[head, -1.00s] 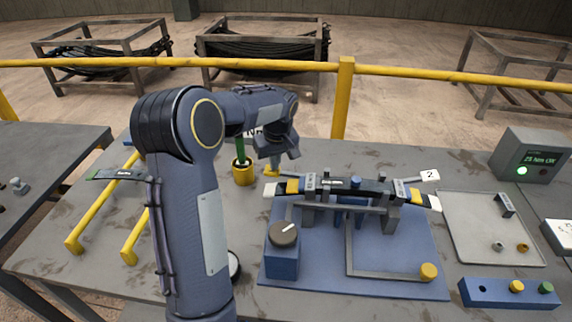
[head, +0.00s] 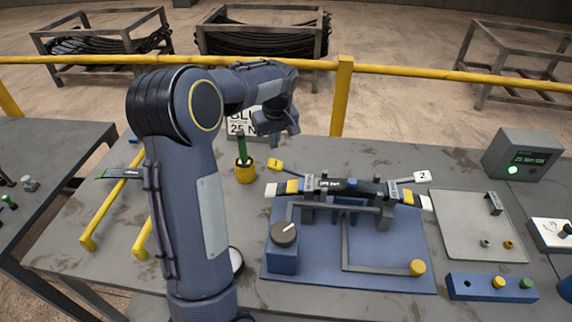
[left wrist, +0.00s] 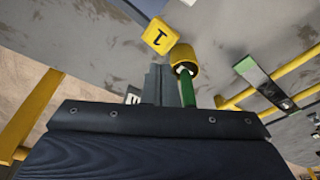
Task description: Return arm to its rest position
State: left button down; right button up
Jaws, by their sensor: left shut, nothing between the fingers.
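My left arm rises in front of the bench's left part in the head view and bends over toward the back. My left gripper (head: 291,128) is held above the bench, behind the spring assembly (head: 345,187), touching nothing that I can see. In the left wrist view its fingers (left wrist: 158,85) are together and empty. A yellow tag marked 1 (head: 275,164) lies at the left end of the assembly and also shows in the left wrist view (left wrist: 160,37). A white tag marked 2 (head: 422,176) is at the right end. My right gripper is not in view.
A green tool stands in a yellow cup (head: 245,172) near my left arm. Yellow rails (head: 107,205) lie at the left. A blue fixture base (head: 320,262), grey tray (head: 470,240), blue block (head: 470,287) and display box (head: 525,152) occupy the right. A yellow railing (head: 400,70) runs behind.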

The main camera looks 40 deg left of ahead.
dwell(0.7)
pick_arm(q)
jog(key=s+d+r+m+t+h, duration=0.1)
jog(key=s+d+m, duration=0.4)
jog(key=s+d, duration=0.6)
jog(key=s+d+r+m+t+h, duration=0.1)
jog(key=s+d+m+t+h, duration=0.2)
jog(key=s+d, duration=0.7)
jog(key=s+m+h, duration=0.1)
jog(key=s+m, duration=0.1)
jog(key=s, duration=0.4)
jog(key=shift+d+r+h, duration=0.2)
jog(key=shift+d+h, duration=0.1)
jog(key=shift+d, duration=0.05)
